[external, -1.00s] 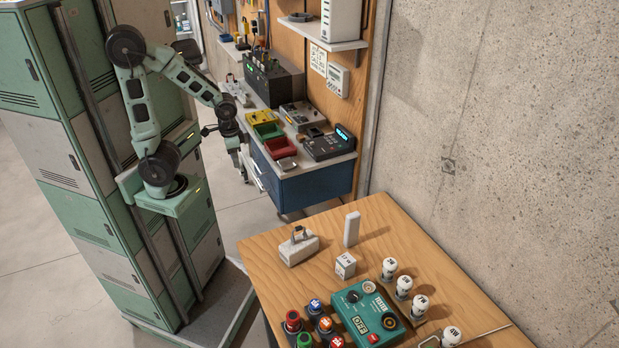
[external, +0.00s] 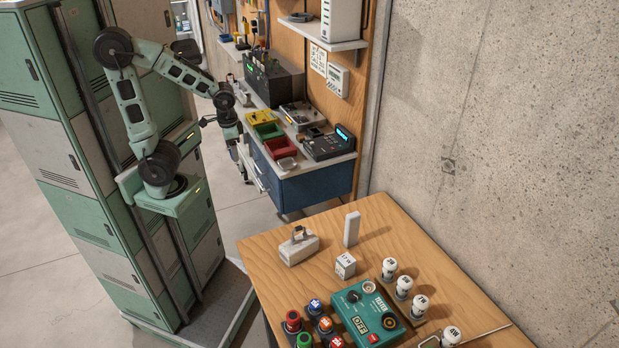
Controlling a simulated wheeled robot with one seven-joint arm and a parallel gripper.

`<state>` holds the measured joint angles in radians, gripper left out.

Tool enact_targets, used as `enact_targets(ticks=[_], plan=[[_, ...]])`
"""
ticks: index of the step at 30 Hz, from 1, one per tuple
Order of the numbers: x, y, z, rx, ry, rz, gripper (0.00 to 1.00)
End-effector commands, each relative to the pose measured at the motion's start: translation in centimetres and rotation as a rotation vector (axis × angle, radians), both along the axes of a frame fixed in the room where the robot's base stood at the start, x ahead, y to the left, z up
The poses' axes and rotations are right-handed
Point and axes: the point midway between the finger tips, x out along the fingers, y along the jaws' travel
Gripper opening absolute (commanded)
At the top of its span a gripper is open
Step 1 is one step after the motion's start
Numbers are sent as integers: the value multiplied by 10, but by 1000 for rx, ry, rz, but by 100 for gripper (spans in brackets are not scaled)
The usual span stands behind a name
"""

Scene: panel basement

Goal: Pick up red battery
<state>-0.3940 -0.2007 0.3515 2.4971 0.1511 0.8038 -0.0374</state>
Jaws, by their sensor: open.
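A red battery-like cylinder (external: 292,321) stands at the front left of the wooden table, among several coloured cylinders. A second reddish one (external: 336,342) is cut off by the bottom edge, so I cannot tell its full shape. My gripper (external: 246,174) is open and points down beside the blue drawer cabinet. It is well away from the cylinders, beyond the table's far left corner. Its fingers are small in this view, and I see nothing held between them.
The wooden table (external: 270,254) also bears a green tester (external: 357,297), white cylinders (external: 404,287), a small white box (external: 345,265) and a grey-white device (external: 299,247). A blue cabinet (external: 312,190) carries trays and instruments. A concrete wall (external: 500,130) bounds the right.

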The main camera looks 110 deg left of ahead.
Motion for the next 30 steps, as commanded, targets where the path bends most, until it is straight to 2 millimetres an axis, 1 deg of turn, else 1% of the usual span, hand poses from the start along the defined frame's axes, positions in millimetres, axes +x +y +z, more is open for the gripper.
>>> enact_targets(ticks=[1, 2, 4, 8, 11, 14, 15, 17, 18, 20, 21, 23, 24, 26, 27, 29, 30], plan=[[1, 1, 11, 4, -6, 1, 59], [1, 1, 16, 4, -6, 1, 59], [18, -5, 7, 9, -43, -41, 59], [52, -16, 0, 28, -133, -113, 59], [82, -28, -5, 44, -215, -171, 59], [114, -44, -10, 60, -306, -237, 59], [128, -52, -11, 69, -347, -265, 59], [151, -68, -13, 81, -416, -311, 59], [166, -80, -14, 90, -467, -341, 59], [192, -102, -15, 105, -552, -393, 59], [209, -120, -15, 118, -617, -429, 59], [235, -152, -14, 137, -725, -481, 59], [250, -175, -12, 152, -798, -512, 59], [267, -208, -8, 176, -900, -548, 59], [275, -230, -6, 192, -965, -567, 59], [283, -263, -2, 218, -1058, -586, 59], [286, -284, 1, 238, -1117, -593, 59]])
